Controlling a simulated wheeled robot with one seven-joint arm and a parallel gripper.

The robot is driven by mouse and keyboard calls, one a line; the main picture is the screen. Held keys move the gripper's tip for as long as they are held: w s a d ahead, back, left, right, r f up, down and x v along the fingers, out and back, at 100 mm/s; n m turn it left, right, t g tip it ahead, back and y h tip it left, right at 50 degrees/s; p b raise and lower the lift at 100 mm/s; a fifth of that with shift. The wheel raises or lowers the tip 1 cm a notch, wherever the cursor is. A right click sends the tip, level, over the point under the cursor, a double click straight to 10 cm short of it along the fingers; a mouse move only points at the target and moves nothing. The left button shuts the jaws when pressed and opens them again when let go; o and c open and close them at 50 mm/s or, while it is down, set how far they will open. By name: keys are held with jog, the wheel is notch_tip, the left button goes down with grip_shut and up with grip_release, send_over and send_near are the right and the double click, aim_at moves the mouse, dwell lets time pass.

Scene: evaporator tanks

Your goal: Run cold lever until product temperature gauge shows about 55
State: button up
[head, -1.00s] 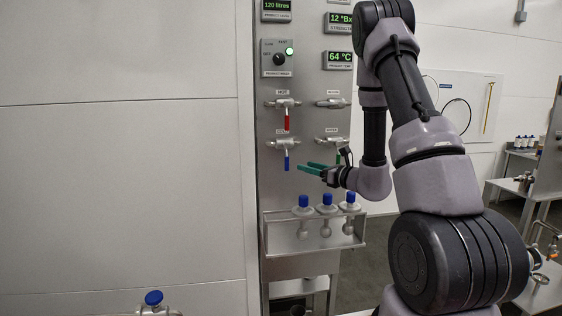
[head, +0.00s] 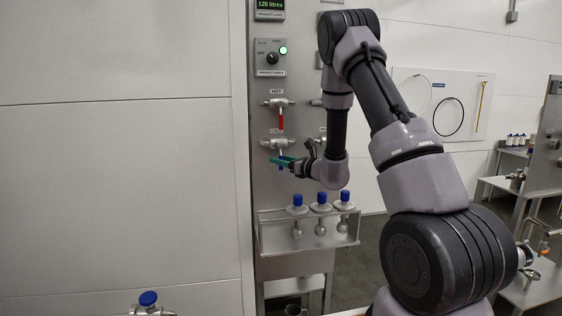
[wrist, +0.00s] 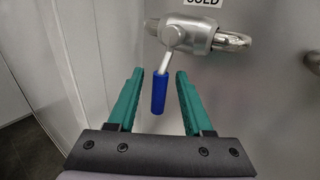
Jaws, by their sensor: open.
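The cold lever's blue handle (wrist: 159,93) hangs down, slightly tilted, from its steel valve (wrist: 194,35) in the wrist view. My gripper (wrist: 159,72) is open, with its green fingers on either side of the handle and a gap on both sides. In the head view my gripper (head: 275,161) is at the handle, just below the cold valve (head: 279,143), and mostly covers the handle. The product temperature gauge is hidden behind my arm in the head view now.
The red-handled hot lever (head: 281,121) hangs just above the cold valve. The product mixer knob (head: 272,58) is higher on the panel, beside a lit green lamp.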

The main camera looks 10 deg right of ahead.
grip_shut()
dwell(1.3)
